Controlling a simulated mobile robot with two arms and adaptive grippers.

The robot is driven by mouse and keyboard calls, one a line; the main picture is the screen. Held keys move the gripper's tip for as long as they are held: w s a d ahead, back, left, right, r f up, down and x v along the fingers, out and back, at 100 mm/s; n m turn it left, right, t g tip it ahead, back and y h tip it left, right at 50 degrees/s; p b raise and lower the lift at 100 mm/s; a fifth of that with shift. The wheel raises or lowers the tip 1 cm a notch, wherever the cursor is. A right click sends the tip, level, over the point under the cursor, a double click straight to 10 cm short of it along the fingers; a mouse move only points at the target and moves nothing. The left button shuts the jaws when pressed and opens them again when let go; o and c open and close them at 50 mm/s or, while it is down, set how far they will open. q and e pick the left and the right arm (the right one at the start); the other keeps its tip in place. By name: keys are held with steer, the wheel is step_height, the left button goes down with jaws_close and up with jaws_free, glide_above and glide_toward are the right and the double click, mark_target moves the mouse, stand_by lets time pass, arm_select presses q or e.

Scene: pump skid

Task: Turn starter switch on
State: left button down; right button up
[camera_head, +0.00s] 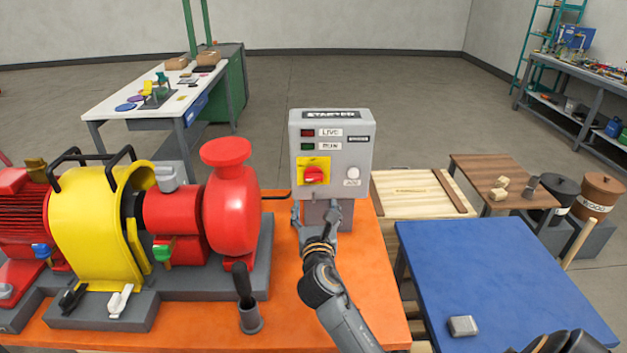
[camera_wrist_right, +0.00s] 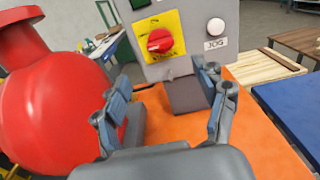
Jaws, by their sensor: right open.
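The grey starter box (camera_head: 331,150) stands on a post on the orange table. Its red rotary switch (camera_head: 313,175) sits on a yellow plate at the lower left of the front face. In the right wrist view the red knob (camera_wrist_right: 160,41) shows ahead of and above the fingers; its pointer setting is too small to tell. A white JOG button (camera_head: 353,173) is to the right of the switch. My right gripper (camera_head: 317,212) is open and empty, below and in front of the box, apart from the switch. In the right wrist view its two fingers (camera_wrist_right: 166,90) are spread wide. My left gripper is not in view.
A red pump (camera_head: 230,200) with a yellow guard (camera_head: 90,225) stands close left of my right gripper. A dark handle in a grey socket (camera_head: 248,305) stands in front of it. A blue table (camera_head: 500,270) is at the right.

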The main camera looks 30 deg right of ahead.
mark_target(314, 179)
steer(key=p+x, duration=0.1)
steer(key=x, duration=1.1)
steer(key=shift+s, duration=0.1)
steer(key=c, duration=1.2)
